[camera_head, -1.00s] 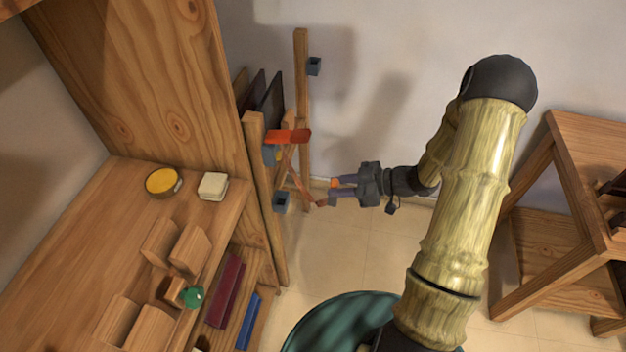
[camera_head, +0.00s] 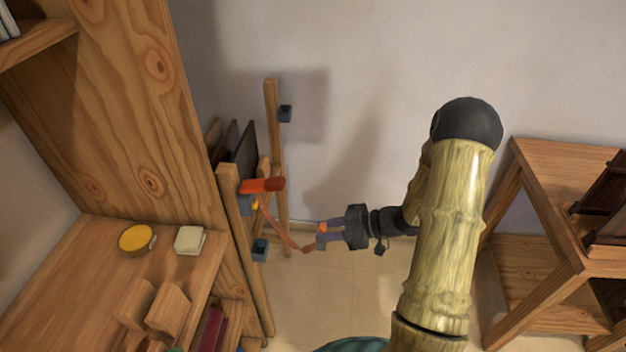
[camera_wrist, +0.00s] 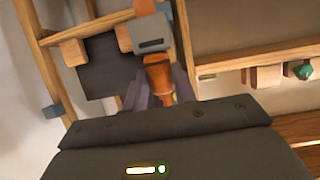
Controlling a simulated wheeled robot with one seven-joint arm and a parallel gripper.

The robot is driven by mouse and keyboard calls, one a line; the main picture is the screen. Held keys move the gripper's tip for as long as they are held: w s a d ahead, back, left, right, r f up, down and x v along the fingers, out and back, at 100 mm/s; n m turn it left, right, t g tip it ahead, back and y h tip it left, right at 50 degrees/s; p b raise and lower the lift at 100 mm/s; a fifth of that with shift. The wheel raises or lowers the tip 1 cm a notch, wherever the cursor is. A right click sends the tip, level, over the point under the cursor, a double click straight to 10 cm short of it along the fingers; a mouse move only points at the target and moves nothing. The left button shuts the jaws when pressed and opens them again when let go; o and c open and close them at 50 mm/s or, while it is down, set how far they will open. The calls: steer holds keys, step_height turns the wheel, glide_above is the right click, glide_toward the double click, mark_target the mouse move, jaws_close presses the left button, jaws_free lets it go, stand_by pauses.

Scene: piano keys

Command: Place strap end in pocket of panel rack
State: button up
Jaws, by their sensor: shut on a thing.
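The panel rack (camera_head: 271,140) is a wooden frame with upright posts, standing beside the tall cabinet. Small blue-grey pockets sit on its posts, one high (camera_head: 285,113) and one low (camera_head: 260,250). An orange-red strap (camera_head: 278,228) runs down from a red-orange piece (camera_head: 262,185) at the rack toward my gripper (camera_head: 322,236). My gripper is to the right of the rack, apart from the low pocket. In the wrist view the fingers are shut on the orange strap end (camera_wrist: 158,76). A grey block with a slot (camera_wrist: 151,38) shows just beyond it; I cannot tell whether they touch.
Dark panels (camera_head: 243,152) stand in the rack. A wooden desk at left holds a round yellow tin (camera_head: 136,239) and a pale block (camera_head: 190,240). A wooden stand (camera_head: 515,250) is at right. Open floor (camera_head: 345,285) lies between rack and stand.

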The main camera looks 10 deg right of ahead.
steer(key=w+a+f+m+t+h, duration=0.45)
steer(key=w+m+t, duration=0.2)
steer(key=w, duration=0.25)
steer(key=d+f+m+t+h, duration=0.2)
steer(key=d+f+m+h, duration=0.1)
steer(key=f+m+h, duration=0.4)
steer(key=shift+w+d+f+h, duration=0.3)
steer(key=shift+w+h, duration=0.1)
steer(key=shift+h, duration=0.15)
